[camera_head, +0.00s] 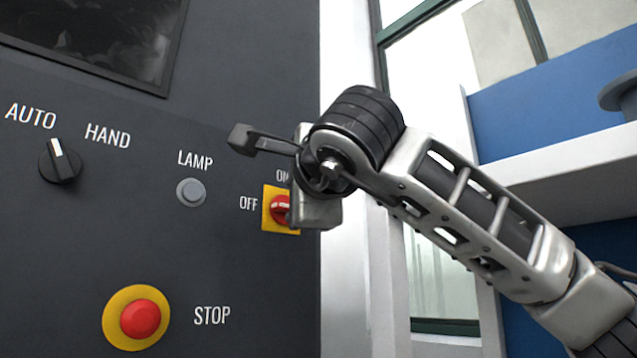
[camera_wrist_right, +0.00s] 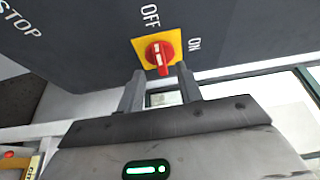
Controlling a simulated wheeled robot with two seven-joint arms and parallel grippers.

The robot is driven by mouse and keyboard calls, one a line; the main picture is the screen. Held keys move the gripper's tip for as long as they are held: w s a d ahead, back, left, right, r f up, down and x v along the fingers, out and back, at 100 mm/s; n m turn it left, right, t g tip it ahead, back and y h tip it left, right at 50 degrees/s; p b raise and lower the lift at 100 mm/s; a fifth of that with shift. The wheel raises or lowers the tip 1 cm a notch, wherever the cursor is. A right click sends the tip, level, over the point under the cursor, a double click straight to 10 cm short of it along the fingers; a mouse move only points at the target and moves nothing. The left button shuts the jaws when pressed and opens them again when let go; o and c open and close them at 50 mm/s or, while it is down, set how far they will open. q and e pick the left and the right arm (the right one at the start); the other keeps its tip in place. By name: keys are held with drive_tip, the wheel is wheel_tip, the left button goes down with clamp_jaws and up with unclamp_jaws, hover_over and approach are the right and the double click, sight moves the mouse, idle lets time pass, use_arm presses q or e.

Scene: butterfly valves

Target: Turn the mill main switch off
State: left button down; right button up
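The main switch is a red knob (camera_head: 280,208) on a yellow plate (camera_head: 268,222), with OFF to its left and ON above it. My right gripper covers its right side in the head view. In the right wrist view the whole knob (camera_wrist_right: 160,54) shows; its bar lies roughly in line with OFF, one end toward my gripper. I cannot tell which end is the pointer. My right gripper (camera_wrist_right: 160,88) is open and empty, its two fingers apart just short of the knob. My left gripper is not in view.
The dark panel also carries a red STOP button (camera_head: 140,318), a grey LAMP button (camera_head: 190,192), an AUTO/HAND selector (camera_head: 60,161) and a dark screen (camera_head: 100,35). The panel ends just right of the switch. A window (camera_head: 440,70) and blue wall lie beyond.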

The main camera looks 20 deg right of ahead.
use_arm(q)
drive_tip(key=b, duration=0.2)
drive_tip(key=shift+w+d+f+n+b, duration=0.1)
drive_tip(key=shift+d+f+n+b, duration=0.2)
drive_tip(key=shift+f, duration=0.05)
use_arm(e)
drive_tip(key=s, duration=1.2)
drive_tip(key=shift+a, duration=0.3)
drive_tip(key=shift+f, duration=0.1)
